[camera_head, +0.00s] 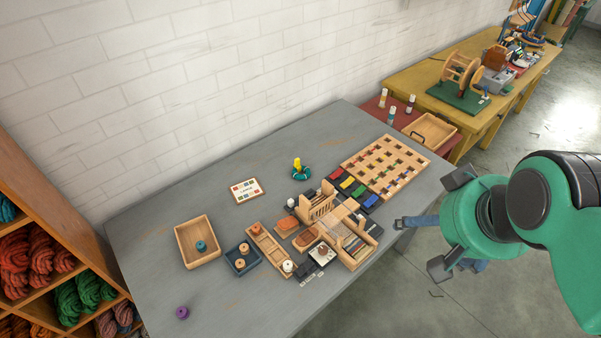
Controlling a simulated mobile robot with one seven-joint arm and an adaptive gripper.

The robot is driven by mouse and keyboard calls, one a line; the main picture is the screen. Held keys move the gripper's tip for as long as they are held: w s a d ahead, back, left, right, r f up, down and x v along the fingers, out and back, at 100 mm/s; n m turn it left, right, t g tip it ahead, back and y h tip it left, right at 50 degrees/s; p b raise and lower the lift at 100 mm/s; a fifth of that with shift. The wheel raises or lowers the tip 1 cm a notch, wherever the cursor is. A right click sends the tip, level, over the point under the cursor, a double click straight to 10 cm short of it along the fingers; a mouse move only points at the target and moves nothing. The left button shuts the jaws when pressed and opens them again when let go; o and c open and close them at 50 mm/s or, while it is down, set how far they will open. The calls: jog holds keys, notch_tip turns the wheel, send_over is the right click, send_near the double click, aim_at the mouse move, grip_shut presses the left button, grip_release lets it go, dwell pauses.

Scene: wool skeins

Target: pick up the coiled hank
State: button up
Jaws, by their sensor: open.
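A small teal coil (301,176) with a yellow piece (297,163) standing up from it lies on the grey table, towards the back and left of the slotted wooden board. It is the only coil-like item I see on the table; at this size I cannot tell for sure that it is the hank. My gripper (449,223) is at the right, beyond the table's right edge and well apart from the coil. Its black fingers are spread wide, with nothing seen held between them.
The grey table (160,265) holds a wooden tray (180,242), a cluttered wooden loom-like frame (318,207), a slotted board (418,161) and a purple spool (182,313). Skeins fill a wooden shelf (72,245) at left. A yellow bench (410,82) stands behind right.

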jog(key=w+a+r+n+g, duration=0.1)
jog(key=w+a+r+n, duration=0.15)
jog(key=w, duration=0.65)
jog(key=w+a+r+n, duration=0.15)
jog(key=w+n, duration=0.25)
jog(key=w, duration=0.4)
jog(key=w+a+f+n+g+p, duration=0.1)
jog(key=w+a+f+n, duration=0.15)
jog(key=w, duration=0.75)
jog(key=w+a+f+n+g+p, duration=0.15)
jog(key=w+a+n, duration=0.25)
jog(key=w, duration=0.5)
jog(key=w+a+f+n, duration=0.3)
jog(key=w+a+f, duration=0.1)
jog(key=w+f, duration=0.25)
jog(key=w+a+f+n, duration=0.35)
jog(key=w+f, duration=0.25)
jog(key=w, duration=0.2)
jog(key=w+a+f+n, duration=0.2)
jog(key=w+a+f, duration=0.1)
jog(key=f, duration=0.4)
jog(key=w+a+f+n+g, duration=0.1)
jog(key=w+a+f+n, duration=0.1)
jog(key=f, duration=0.6)
jog(key=w+a+f+n+g, duration=0.1)
jog(key=w+a+f+n, duration=0.2)
jog(key=f, duration=0.5)
jog(key=shift+w+a+f+p, duration=0.15)
jog(key=shift+w+a+p, duration=0.25)
jog(key=shift+a, duration=0.65)
